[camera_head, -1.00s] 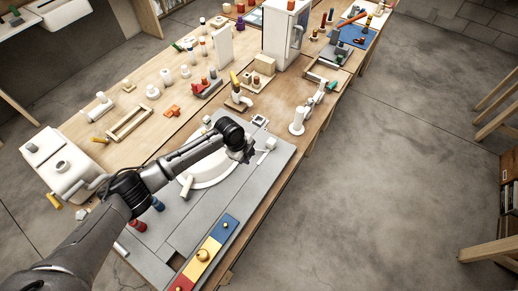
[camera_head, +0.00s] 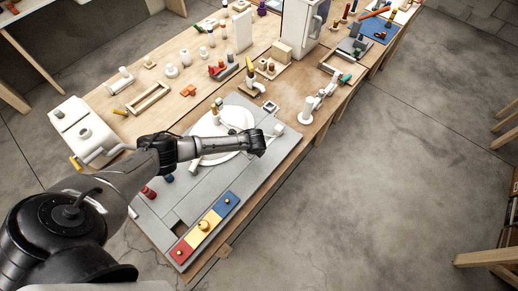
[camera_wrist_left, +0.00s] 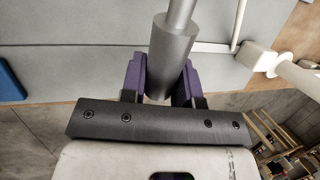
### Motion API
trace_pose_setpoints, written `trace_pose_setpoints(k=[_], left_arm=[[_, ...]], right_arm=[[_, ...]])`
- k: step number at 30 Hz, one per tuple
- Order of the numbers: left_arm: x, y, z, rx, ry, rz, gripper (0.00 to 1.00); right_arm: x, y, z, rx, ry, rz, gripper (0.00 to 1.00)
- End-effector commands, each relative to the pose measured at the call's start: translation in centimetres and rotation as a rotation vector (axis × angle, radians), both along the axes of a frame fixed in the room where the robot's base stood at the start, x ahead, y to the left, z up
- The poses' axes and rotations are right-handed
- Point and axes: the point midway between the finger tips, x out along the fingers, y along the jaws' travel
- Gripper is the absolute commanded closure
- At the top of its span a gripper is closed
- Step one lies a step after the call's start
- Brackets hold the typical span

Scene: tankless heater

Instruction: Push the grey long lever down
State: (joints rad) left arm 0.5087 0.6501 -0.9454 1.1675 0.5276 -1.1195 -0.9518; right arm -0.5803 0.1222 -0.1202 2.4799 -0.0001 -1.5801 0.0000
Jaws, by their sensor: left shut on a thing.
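The grey long lever (camera_wrist_left: 172,60) shows in the left wrist view as a thin light rod ending in a thick dark grey cylindrical grip. My left gripper (camera_wrist_left: 160,78) has its two purple fingers on either side of the grip and is shut on it. In the head view my left gripper (camera_head: 258,144) is over the right part of the grey board (camera_head: 150,220), and the lever is hidden there by my arm and gripper. My right gripper is not in view.
A white round part (camera_head: 236,118) lies behind my arm. A small white handle (camera_wrist_left: 258,55) is just right of the lever. A red, yellow and blue strip (camera_head: 205,226) lies along the board's front edge. A white tap-like part (camera_head: 307,115) stands beyond the board.

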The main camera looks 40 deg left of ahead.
Motion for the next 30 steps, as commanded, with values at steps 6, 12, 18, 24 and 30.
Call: trace_pose_setpoints(k=[6, 12, 18, 24, 30], left_arm=[[-0.2, 0.2, -0.3, 0.006, 0.003, 0.001, 1.00], [-0.3, 0.2, -0.4, 0.006, 0.005, 0.001, 0.65], [-0.2, 0.2, -0.3, 0.005, 0.004, 0.001, 0.46], [-0.2, 0.2, -0.2, 0.004, 0.003, 0.001, 0.46], [-0.3, -0.1, 0.8, 0.004, 0.002, 0.000, 0.46]], right_arm=[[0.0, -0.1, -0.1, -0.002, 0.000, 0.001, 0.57], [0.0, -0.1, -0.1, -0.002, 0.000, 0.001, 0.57], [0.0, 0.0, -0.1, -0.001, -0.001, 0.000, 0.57], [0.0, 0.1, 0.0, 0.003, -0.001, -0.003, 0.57], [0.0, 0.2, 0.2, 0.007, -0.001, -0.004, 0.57]])
